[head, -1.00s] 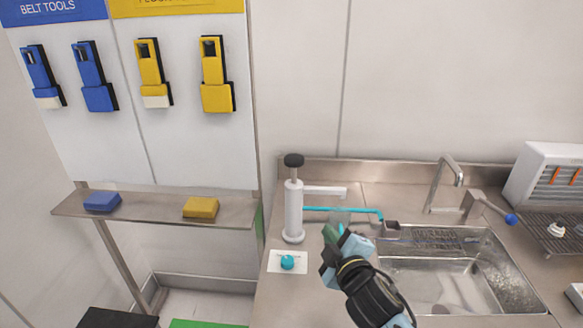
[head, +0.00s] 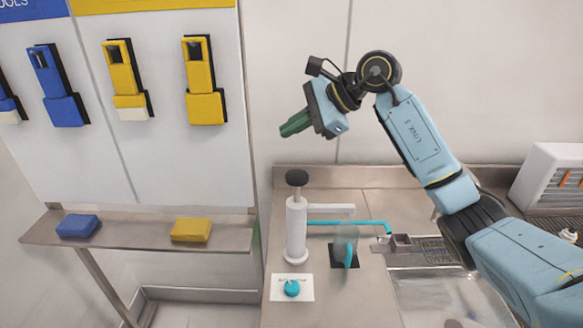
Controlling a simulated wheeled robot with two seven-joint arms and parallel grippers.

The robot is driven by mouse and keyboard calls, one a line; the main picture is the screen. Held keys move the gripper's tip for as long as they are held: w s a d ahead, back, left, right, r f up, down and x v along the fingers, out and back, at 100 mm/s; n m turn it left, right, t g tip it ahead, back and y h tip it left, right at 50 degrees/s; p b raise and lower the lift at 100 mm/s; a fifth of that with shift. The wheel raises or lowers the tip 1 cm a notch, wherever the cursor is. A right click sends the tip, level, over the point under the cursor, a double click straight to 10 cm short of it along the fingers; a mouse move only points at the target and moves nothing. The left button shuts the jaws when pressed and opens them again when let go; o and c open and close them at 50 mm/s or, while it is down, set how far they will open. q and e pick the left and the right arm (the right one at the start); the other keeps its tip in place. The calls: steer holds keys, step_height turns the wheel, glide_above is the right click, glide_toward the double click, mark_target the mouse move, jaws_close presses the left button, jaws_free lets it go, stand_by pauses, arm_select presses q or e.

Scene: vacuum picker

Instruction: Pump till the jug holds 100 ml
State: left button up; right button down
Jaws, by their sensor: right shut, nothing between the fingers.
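The white hand pump (head: 297,228) stands upright on the steel counter, its black knob (head: 297,178) raised on the plunger. A teal pipe (head: 350,222) runs right from it, below the white spout arm (head: 332,209). The clear jug (head: 345,247) with a teal handle stands on a dark square right of the pump. Its liquid level is too small to tell. My right gripper (head: 296,124) is shut and empty, in the air above the pump knob and apart from it, its green fingers pointing left. My left gripper is not in view.
A teal knob (head: 291,288) sits on a white card in front of the pump. The sink (head: 430,290) is at the right, partly behind my right arm. A shelf (head: 130,232) at the left holds a blue block (head: 78,226) and a yellow block (head: 191,230).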

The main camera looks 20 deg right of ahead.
mark_target(306, 176)
steer(key=d, duration=0.1)
steer(key=h, duration=0.1)
steer(key=d, duration=0.1)
steer(key=shift+w+d+r, duration=0.15)
steer(key=shift+d+r, duration=0.1)
steer(key=shift+d, duration=0.05)
steer(key=shift+f, duration=0.1)
step_height(306, 176, down, 9)
steer(key=b, duration=0.6)
steer(key=shift+r, duration=0.2)
stand_by(1.2)
stand_by(0.3)
steer(key=shift+f+b, duration=0.45)
steer(key=shift+h, duration=0.3)
steer(key=shift+f+b, duration=1.7)
steer(key=shift+f, duration=0.45)
stand_by(1.6)
